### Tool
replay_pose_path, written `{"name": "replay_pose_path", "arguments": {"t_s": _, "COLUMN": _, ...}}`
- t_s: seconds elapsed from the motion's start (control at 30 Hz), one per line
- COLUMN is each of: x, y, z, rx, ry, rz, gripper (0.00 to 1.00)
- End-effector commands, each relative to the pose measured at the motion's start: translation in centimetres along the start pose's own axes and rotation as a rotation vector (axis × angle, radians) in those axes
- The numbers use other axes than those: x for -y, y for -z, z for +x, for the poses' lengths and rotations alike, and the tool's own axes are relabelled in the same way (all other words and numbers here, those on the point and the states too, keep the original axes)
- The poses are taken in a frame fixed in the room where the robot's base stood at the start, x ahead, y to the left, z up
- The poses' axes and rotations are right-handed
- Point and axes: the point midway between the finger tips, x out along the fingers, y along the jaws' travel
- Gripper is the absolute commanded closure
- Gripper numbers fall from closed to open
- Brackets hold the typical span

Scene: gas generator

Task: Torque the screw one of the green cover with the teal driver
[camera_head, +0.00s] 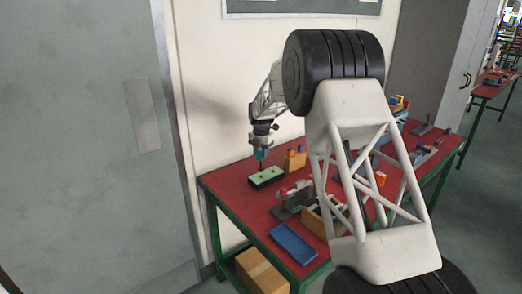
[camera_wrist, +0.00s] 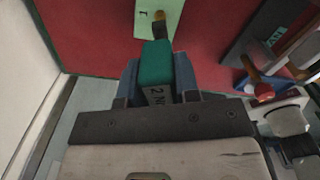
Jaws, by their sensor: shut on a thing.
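My gripper (camera_wrist: 160,84) is shut on the teal driver (camera_wrist: 156,62), seen from above in the wrist view with a label on its near side. The driver's dark shaft (camera_wrist: 159,31) points away toward the green cover (camera_wrist: 145,27). The cover is pale green, bears a "1", and has a brass-coloured screw (camera_wrist: 159,15) right at the driver's tip. I cannot tell whether the tip is seated in the screw. In the head view my gripper (camera_head: 261,152) is above the green cover (camera_head: 266,176), which lies on a dark base at the table's far left.
The red table (camera_head: 238,190) also holds a wooden block holder (camera_head: 294,160), a grey and red device (camera_head: 292,198), a wooden box (camera_head: 318,222) and a blue tray (camera_head: 293,243). A wall stands close behind the table. My arm blocks part of the table's right side.

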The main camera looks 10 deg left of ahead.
Motion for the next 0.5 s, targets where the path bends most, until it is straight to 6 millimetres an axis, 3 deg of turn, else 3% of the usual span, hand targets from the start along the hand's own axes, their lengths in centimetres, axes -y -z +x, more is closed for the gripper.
{"name": "replay_pose_path", "arguments": {"t_s": 0.5, "x": 0.0, "y": 0.0, "z": 1.4, "rx": 0.000, "ry": 0.000, "rz": 0.000, "gripper": 0.98}}
